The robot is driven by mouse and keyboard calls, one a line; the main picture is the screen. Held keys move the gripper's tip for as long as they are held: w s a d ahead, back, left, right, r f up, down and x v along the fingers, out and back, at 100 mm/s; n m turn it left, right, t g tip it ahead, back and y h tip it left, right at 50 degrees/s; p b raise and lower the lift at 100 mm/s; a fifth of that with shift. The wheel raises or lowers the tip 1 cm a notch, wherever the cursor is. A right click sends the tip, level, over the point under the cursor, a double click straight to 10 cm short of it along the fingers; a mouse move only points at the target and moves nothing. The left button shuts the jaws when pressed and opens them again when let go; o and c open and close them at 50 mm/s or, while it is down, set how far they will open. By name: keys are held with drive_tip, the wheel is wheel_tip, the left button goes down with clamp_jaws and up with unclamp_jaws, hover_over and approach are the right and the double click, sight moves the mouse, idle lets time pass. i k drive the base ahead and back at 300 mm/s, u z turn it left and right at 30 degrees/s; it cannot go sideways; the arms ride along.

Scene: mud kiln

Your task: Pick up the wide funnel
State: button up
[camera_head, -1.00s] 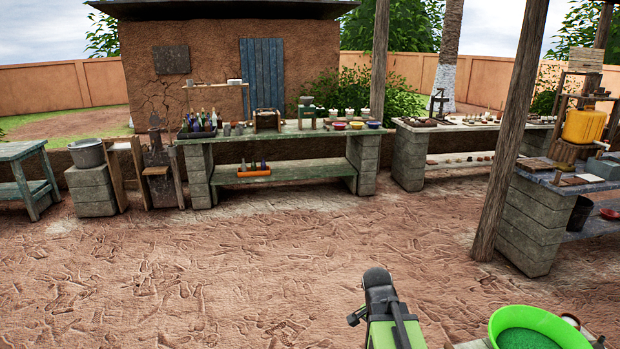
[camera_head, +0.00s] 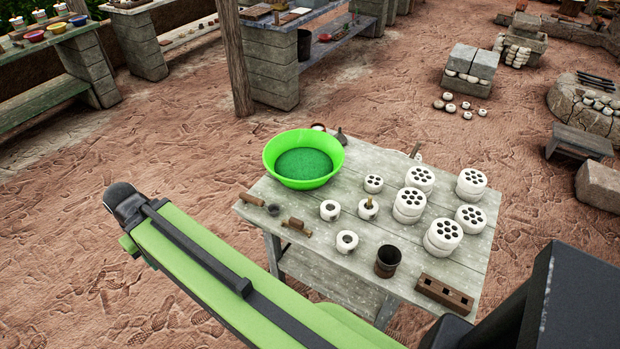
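A weathered grey wooden table (camera_head: 350,262) stands in front of me with several small items on it. A small dark shape with a narrow upright tip (camera_head: 341,137) stands at its far edge, just behind the green basin. It could be a funnel standing mouth down, but it is too small to be sure. No other thing on the table clearly looks like a wide funnel. My green arm crosses the lower left, and a dark part that seems mine fills the lower right corner. My gripper's fingertips do not show.
A bright green basin (camera_head: 333,160) with dark green contents stands at the table's far left. Several white perforated cylinders (camera_head: 443,236), small white rings (camera_head: 347,242), a dark cup (camera_head: 387,261) and a brown block with holes (camera_head: 444,294) share the table. Bare ground surrounds it. A wooden post (camera_head: 235,60) stands behind.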

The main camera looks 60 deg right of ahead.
sight(390, 254)
drive_tip(key=z, duration=1.7)
drive_tip(key=k, duration=0.95)
drive_tip(key=i, duration=0.95)
drive_tip(key=k, duration=0.5)
drive_tip(key=z, duration=0.85)
drive_tip(key=i, duration=0.2)
drive_tip(key=u, duration=0.15)
